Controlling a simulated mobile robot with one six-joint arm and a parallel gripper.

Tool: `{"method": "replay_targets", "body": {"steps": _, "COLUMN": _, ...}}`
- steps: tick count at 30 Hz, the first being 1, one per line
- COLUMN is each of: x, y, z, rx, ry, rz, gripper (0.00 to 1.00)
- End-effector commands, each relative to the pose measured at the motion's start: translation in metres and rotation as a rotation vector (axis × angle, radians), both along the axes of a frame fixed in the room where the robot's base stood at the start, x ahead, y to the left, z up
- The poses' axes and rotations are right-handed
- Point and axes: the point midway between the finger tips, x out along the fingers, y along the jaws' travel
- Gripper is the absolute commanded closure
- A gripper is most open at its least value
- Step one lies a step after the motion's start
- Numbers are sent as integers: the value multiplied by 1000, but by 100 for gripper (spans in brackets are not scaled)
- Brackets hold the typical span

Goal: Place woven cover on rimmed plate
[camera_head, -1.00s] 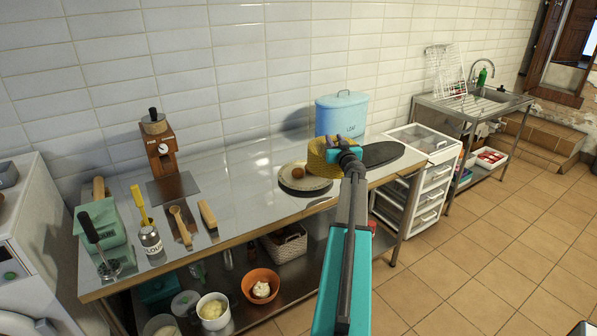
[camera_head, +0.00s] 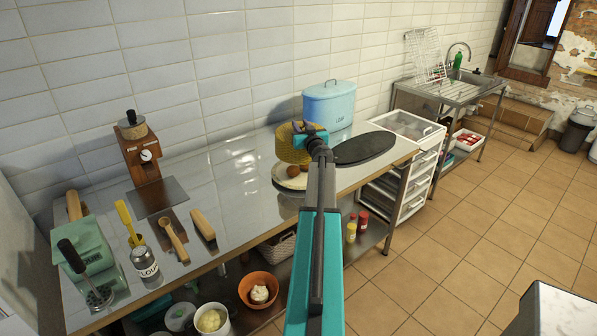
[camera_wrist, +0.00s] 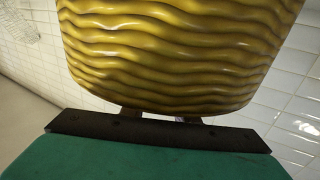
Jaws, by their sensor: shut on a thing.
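The yellow woven cover (camera_head: 290,146) is held by my gripper (camera_head: 309,141) above the steel counter. It fills much of the wrist view (camera_wrist: 175,50), where its wavy woven side is close to the camera. The fingertips are mostly hidden by the cover and the gripper body. The pale rimmed plate (camera_head: 289,182) lies on a dark round base on the counter, with a small brown round item (camera_head: 293,170) on it. The cover is over the far part of the plate and appears tilted. I cannot tell whether it touches the plate.
A blue lidded bin (camera_head: 329,104) stands behind, and a dark oval board (camera_head: 365,148) lies to the right. The counter between grinder and plate is clear.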

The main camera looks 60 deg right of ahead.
Motion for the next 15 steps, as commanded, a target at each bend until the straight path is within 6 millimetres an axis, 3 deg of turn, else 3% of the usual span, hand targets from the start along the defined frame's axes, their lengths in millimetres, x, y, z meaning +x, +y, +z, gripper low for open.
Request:
{"method": "replay_targets", "body": {"steps": 8, "x": -1, "y": -1, "z": -2, "rx": 0, "ry": 0, "rz": -1, "gripper": 100}}
{"method": "replay_targets", "body": {"steps": 15, "x": -1, "y": -1, "z": -27, "rx": 2, "ry": -1, "rz": -1, "gripper": 100}}
